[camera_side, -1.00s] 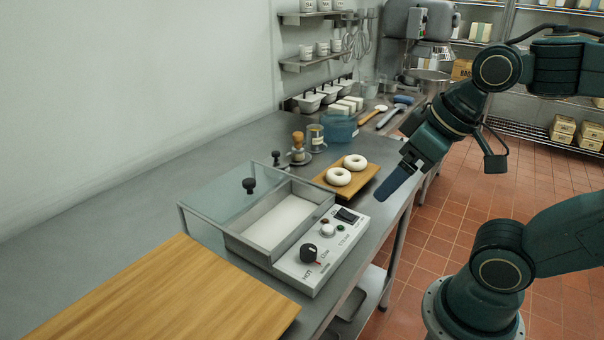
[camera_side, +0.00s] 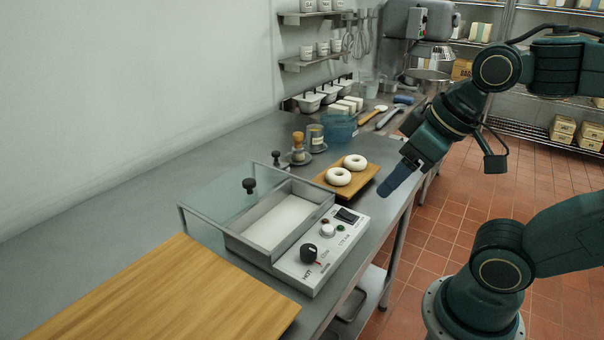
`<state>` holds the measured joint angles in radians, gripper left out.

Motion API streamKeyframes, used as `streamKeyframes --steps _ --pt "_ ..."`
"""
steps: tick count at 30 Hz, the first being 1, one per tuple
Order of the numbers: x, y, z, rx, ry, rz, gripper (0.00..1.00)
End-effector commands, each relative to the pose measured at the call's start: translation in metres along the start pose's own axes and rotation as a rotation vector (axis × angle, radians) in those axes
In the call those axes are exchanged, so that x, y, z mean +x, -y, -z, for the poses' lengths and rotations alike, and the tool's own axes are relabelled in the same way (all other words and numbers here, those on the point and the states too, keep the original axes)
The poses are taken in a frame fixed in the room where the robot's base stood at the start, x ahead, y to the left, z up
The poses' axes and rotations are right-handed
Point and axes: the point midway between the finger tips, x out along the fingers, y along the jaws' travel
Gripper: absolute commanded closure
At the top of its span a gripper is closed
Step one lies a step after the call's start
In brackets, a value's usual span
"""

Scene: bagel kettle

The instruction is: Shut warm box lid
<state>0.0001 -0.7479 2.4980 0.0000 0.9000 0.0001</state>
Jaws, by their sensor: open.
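The warm box (camera_side: 308,261) is a grey, open-topped tray with a white control panel on its right, set on the steel counter. The box interior is light and looks empty. My gripper (camera_side: 398,184), with dark blue fingers, is in the air to the right of the box, near the counter's front edge. It is open, apart from the lid and holding nothing visible. The gap between its fingers is hard to see from this side.
Two pale bagels (camera_side: 339,176) lie on a small wooden board (camera_side: 366,184) behind the box. A large wooden board (camera_side: 165,295) lies in front. A blue container (camera_side: 340,127) and a wooden-handled tool (camera_side: 298,142) stand farther back. The counter left of the lid (camera_side: 110,210) is clear.

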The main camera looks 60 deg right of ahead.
Motion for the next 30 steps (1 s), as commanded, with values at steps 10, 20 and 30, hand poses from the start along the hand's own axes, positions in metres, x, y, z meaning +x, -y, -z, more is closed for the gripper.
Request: streamKeyframes --steps 10,20,30 --pt "-0.001 -0.001 0.037 0.015 0.017 -0.005 1.00" --pt "0.012 -0.004 0.114 0.043 0.047 -0.017 1.00" --pt "0.048 -0.006 0.191 0.076 0.078 -0.031 1.00"
